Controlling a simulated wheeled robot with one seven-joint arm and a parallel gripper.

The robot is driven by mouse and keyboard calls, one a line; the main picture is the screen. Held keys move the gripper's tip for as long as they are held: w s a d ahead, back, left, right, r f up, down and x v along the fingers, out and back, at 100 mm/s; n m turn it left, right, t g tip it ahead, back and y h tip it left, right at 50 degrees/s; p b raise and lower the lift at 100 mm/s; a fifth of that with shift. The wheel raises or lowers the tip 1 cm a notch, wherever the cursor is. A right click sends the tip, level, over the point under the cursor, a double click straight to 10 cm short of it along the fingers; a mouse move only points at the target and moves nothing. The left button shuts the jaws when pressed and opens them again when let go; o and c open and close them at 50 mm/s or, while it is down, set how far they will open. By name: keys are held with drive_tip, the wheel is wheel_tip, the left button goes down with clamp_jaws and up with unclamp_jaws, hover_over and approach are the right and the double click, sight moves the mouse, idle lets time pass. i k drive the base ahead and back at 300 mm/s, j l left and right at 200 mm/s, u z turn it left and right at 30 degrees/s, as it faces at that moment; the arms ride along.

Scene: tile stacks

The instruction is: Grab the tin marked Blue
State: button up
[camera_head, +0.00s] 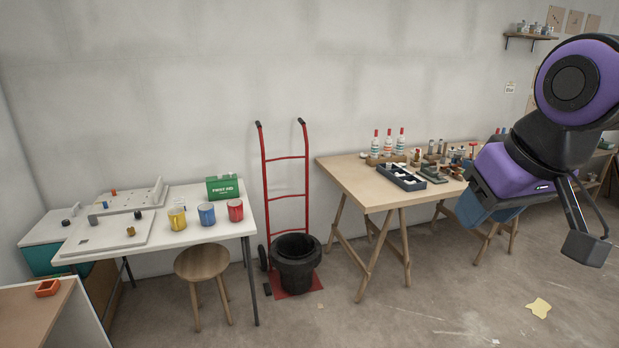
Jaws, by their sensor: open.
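Three paint tins stand in a row on the white table (217,238) at the left: a yellow tin (177,219), a blue-coloured tin (207,215) in the middle and a red tin (235,211) at the right. Each has some marking on its front, too small for me to read, so I cannot tell which one is marked Blue. My gripper (585,242) hangs at the right side of the view, open and far from the tins. Part of it is hidden or hard to make out against my arm.
A green first aid box (222,188) stands behind the tins. A wooden stool (203,264) stands at the white table's front. A red hand truck (286,158) and black bucket (296,265) stand between the white table and a cluttered wooden workbench (352,179). The foreground floor is mostly clear.

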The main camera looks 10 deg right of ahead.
sight(544, 31)
drive_tip(key=i+l+z, duration=0.2)
drive_tip(key=i+z, duration=1.1)
drive_tip(key=i+j+z, duration=0.4)
drive_tip(key=i+l+z, duration=0.2)
drive_tip(key=i+z, duration=0.15)
drive_tip(key=i, duration=0.25)
drive_tip(key=i+z, duration=0.4)
drive_tip(key=i, duration=0.25)
drive_tip(key=i+z, duration=0.35)
drive_tip(key=i, duration=2.05)
drive_tip(key=i+u, duration=0.2)
drive_tip(key=i, duration=0.7)
drive_tip(key=i+u, duration=0.25)
drive_tip(key=i, duration=0.6)
drive_tip(key=i+z, duration=0.25)
drive_tip(key=i, duration=0.35)
drive_tip(key=i+z, duration=0.25)
drive_tip(key=i, duration=0.35)
drive_tip(key=i+j+z, duration=0.25)
drive_tip(key=i, duration=0.35)
drive_tip(key=i+l+u, duration=0.2)
drive_tip(key=i, duration=0.3)
drive_tip(key=i+l+u, duration=0.2)
drive_tip(key=i, duration=0.35)
drive_tip(key=u, duration=3.4)
